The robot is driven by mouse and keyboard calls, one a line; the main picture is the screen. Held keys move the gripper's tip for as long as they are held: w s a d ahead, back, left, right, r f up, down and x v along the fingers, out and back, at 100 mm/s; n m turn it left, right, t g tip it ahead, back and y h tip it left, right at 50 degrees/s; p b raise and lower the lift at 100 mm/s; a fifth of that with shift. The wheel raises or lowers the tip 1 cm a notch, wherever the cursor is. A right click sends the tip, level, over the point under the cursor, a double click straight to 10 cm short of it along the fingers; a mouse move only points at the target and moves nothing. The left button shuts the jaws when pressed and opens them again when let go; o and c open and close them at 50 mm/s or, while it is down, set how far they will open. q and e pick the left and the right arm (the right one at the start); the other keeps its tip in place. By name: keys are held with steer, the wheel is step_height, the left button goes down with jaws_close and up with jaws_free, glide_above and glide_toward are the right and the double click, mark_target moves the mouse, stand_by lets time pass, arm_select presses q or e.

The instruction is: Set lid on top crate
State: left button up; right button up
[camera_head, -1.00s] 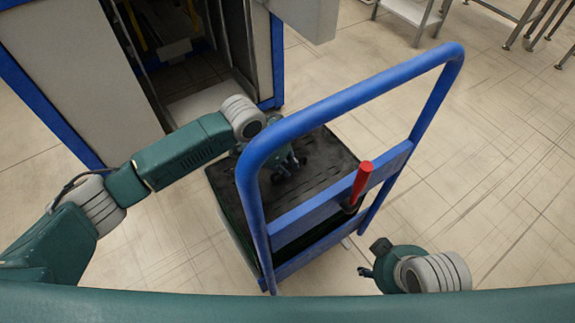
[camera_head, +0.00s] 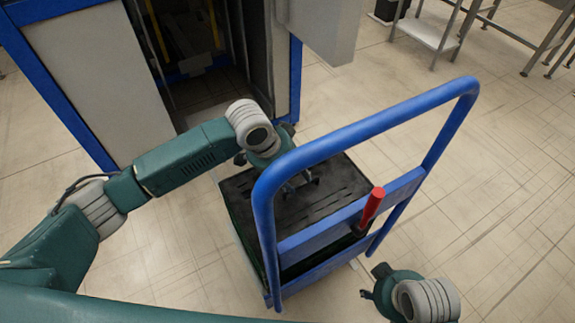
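A dark, slotted, flat rectangular top (camera_head: 335,186), which looks like the lid or the top of a crate, lies on the blue-railed trolley. I cannot tell whether it is a separate lid or a crate top. My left gripper (camera_head: 302,186) points down over its far half, with its fingers spread and nothing visible between them. The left wrist and the trolley's rail partly hide it. Whether the fingers touch the surface is unclear. My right gripper (camera_head: 368,292) is low at the right, outside the trolley's near side; its fingers are mostly hidden.
The trolley's blue push rail (camera_head: 350,132) rises between my head and the dark top. A red handle (camera_head: 373,207) stands up at the rail's crossbar. A blue-framed cabinet (camera_head: 95,85) with an opening stands behind at the left. Metal tables (camera_head: 430,35) stand far right. The tiled floor at right is clear.

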arm_select(q)
steer(key=p+v, duration=0.1)
steer(key=v, duration=0.6)
arm_select(e)
step_height(320, 180, down, 7)
steer(key=shift+r, duration=0.15)
steer(key=shift+w+a, duration=0.1)
